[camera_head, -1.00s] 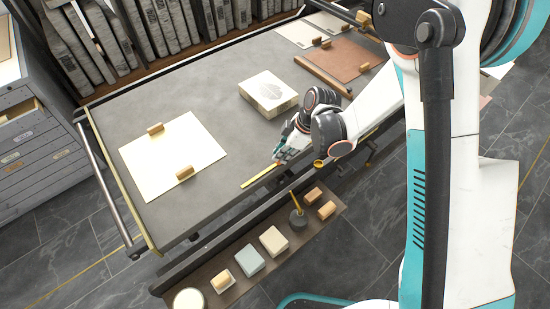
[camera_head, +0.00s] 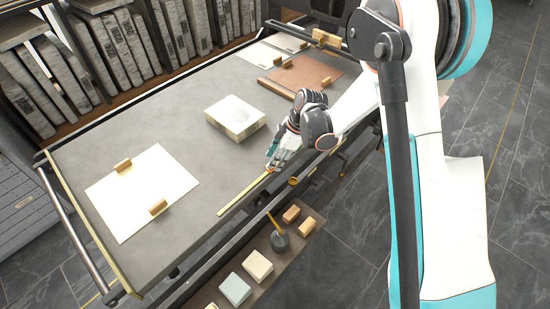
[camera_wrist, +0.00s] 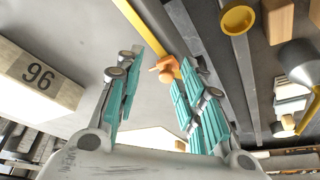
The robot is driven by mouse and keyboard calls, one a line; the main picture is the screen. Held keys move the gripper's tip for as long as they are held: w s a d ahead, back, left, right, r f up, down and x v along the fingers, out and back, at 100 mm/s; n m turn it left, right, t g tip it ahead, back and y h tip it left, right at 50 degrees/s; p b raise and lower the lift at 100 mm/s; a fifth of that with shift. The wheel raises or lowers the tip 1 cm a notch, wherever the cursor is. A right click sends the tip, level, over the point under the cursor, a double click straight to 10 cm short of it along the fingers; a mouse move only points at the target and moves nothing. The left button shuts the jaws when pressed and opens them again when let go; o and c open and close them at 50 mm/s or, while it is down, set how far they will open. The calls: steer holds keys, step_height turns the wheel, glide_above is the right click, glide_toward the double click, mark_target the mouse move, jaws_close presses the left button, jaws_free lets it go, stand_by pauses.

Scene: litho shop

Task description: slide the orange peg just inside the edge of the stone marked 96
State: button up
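The stone marked 96 (camera_head: 236,117) is a pale thick block lying on the grey table, left of my gripper. Its side with the number shows in the wrist view (camera_wrist: 38,80). The small orange peg (camera_wrist: 167,68) is by the yellow ruler in the wrist view, just beyond my fingertips and nearer the right finger. I cannot make it out in the head view. My gripper (camera_head: 274,162) is low over the table's front edge at the ruler's end. In the wrist view my gripper (camera_wrist: 156,75) has its teal fingers spread, with nothing held between them.
The yellow ruler (camera_head: 240,196) lies along the table's front edge. A white sheet with wooden blocks (camera_head: 142,192) lies to the left, a brown board (camera_head: 307,73) behind. A lower front shelf holds a dark pot (camera_head: 280,241) and several blocks. Bare table surrounds the stone.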

steer(key=p+v, duration=0.7)
steer(key=v, duration=0.8)
steer(key=shift+d+r, duration=0.2)
steer(key=shift+r, duration=0.1)
stand_by(0.8)
stand_by(0.3)
steer(key=v, duration=1.2)
